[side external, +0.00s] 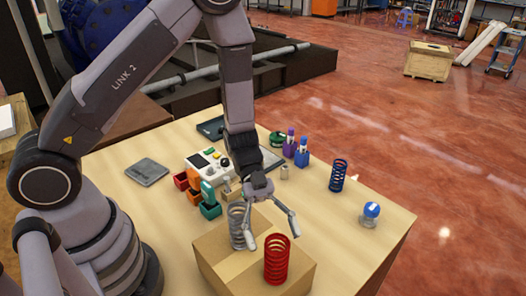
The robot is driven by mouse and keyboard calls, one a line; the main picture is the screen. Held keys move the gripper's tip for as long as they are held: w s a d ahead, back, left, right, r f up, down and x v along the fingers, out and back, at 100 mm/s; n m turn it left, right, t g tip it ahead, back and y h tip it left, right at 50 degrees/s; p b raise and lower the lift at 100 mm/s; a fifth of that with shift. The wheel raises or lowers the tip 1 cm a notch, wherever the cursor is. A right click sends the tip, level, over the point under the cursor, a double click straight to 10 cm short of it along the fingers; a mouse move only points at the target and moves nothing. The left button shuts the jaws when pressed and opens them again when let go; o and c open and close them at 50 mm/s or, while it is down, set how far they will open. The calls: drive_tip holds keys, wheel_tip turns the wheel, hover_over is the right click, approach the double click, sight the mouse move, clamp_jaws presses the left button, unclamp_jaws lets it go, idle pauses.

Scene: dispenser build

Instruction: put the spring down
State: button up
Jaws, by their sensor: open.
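A red coil spring (276,260) stands upright on a cardboard box (213,258) near the front of the table. A grey coil spring (237,228) stands on the same box, further back and left. A blue coil spring (338,176) stands upright on the table to the right. My gripper (270,236) is over the box, fingers spread and pointing down, with nothing seen between them. Its fingertips are near the top of the red spring; I cannot tell if they touch it. The left finger partly overlaps the grey spring in the picture.
A white control box (208,165) and red, orange and green parts (207,200) lie left of my gripper. Purple (290,146) and blue (302,153) bottles stand behind. A blue-topped jar (370,212) is near the right edge. Table between the blue spring and box is clear.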

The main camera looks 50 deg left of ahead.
drive_tip(key=v, duration=1)
drive_tip(key=w+a+r+n+t+y, duration=0.3)
drive_tip(key=w+r+t, duration=0.2)
drive_tip(key=w+t, duration=0.1)
drive_tip(key=w+a+r+n+t+y, duration=0.2)
drive_tip(key=w+r+n+t, duration=0.1)
drive_tip(key=w+r+t, duration=0.3)
drive_tip(key=s+a+r+n+t+y, duration=0.1)
drive_tip(key=a+r+n+t+y, duration=0.3)
drive_tip(key=a+r+n+y, duration=0.4)
drive_tip(key=s+a+r+n+g+y, duration=0.2)
drive_tip(key=s+a+n, duration=0.3)
drive_tip(key=s, duration=0.6)
drive_tip(key=s+d+f+n+g+h, duration=0.2)
drive_tip(key=s+d+n+g, duration=0.1)
drive_tip(key=s, duration=1)
drive_tip(key=shift+d+f+n+h, duration=0.2)
drive_tip(key=shift+d+n+h, duration=0.1)
